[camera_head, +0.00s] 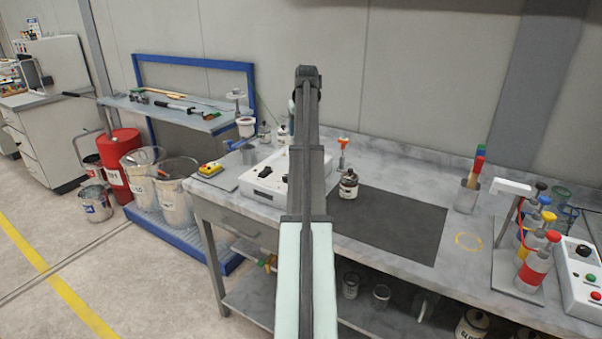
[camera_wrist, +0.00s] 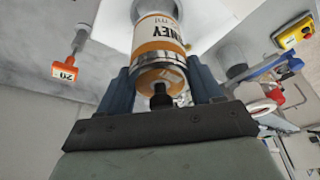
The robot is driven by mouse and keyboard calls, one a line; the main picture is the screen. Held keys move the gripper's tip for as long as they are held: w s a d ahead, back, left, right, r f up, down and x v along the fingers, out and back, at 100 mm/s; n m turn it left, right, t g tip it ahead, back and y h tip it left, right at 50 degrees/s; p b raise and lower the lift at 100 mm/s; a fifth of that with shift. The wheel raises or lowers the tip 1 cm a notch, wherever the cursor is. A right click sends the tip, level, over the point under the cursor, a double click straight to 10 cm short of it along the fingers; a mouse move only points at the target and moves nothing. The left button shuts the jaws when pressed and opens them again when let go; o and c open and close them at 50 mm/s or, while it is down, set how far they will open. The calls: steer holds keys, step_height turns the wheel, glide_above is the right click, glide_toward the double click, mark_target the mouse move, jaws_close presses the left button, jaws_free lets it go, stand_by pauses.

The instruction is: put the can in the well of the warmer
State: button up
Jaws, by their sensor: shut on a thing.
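My gripper (camera_wrist: 162,70) is shut on a can (camera_wrist: 158,32), with one blue-grey finger on each side of it. The can has a white and orange label, a metal rim and a dark knob on the end towards the wrist camera. Beyond the can, the wrist view shows part of a white surface (camera_wrist: 112,22); I cannot tell whether the can touches it. In the head view, the white box with dark controls (camera_head: 268,178), seemingly the warmer, is partly covered by my arm. The well is not clearly seen. My gripper and the held can are hidden there.
Another can (camera_head: 348,186) stands right of the white box, near an orange-topped item (camera_head: 343,144) and a dark mat (camera_head: 390,222). A yellow box with a red button (camera_head: 210,168) lies to the left. Bottles with coloured tops (camera_head: 535,262) stand at the right.

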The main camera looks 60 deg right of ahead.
steer(key=shift+w+d+f, duration=0.15)
steer(key=shift+w+f, duration=0.05)
steer(key=shift+f, duration=0.3)
step_height(320, 180, down, 9)
steer(key=shift+r, duration=0.1)
steer(key=shift+f, duration=0.2)
steer(key=o, duration=1.6)
steer(key=shift+c, duration=0.2)
steer(key=shift+r, duration=0.1)
steer(key=v, duration=1.2)
